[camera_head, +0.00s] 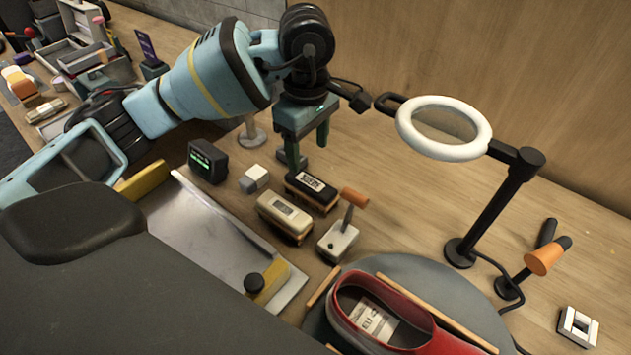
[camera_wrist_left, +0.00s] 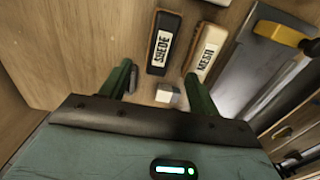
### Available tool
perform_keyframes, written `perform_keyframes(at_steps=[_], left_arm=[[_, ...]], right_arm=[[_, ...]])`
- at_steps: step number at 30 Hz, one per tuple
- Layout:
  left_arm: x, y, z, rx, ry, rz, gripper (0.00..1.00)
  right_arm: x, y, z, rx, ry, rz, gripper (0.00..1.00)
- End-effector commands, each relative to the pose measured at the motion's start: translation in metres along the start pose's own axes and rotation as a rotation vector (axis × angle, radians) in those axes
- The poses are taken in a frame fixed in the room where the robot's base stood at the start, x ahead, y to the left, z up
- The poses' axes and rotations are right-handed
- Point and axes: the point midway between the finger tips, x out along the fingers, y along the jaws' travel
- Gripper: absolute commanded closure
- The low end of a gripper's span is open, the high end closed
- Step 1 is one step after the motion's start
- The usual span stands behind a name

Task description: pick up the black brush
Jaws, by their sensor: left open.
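The black brush (camera_head: 312,190) lies on the wooden table with a white label on its dark top and a wooden edge below. In the left wrist view the brush (camera_wrist_left: 163,43) reads "SUEDE" and shows just beyond the fingertips, roughly in line with the gap between them. My left gripper (camera_head: 306,148) points down, open and empty, above and behind the brush in the head view. Its two green fingers also show in the left wrist view (camera_wrist_left: 158,85), apart from the brush. My right gripper is not in view.
A cream brush labelled "MESH" (camera_wrist_left: 207,53) lies beside the black one. A white block (camera_head: 254,178), a dark display box (camera_head: 208,161) and an orange-handled tool (camera_head: 341,238) are close by. A ring lamp (camera_head: 444,128) stands right. A red shoe (camera_head: 391,316) sits in front.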

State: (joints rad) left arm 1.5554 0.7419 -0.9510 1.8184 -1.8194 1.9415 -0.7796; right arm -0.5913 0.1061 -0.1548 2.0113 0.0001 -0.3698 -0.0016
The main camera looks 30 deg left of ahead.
Motion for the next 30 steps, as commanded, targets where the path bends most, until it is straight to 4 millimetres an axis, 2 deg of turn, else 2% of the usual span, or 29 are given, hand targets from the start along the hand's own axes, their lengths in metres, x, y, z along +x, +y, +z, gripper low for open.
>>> perform_keyframes(at_steps=[8,14,24,30], left_arm=[[0.024,-0.001,0.000,0.000,0.000,-0.003,0.38],[0.029,-0.001,0.001,0.000,-0.001,-0.002,0.38],[0.072,-0.002,0.004,-0.001,0.000,-0.002,0.38],[0.078,-0.002,0.004,0.001,0.000,0.001,0.38]], right_arm=[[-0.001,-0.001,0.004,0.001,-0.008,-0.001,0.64],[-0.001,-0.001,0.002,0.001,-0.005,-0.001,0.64],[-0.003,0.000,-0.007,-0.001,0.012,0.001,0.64],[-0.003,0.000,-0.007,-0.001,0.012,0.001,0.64]])
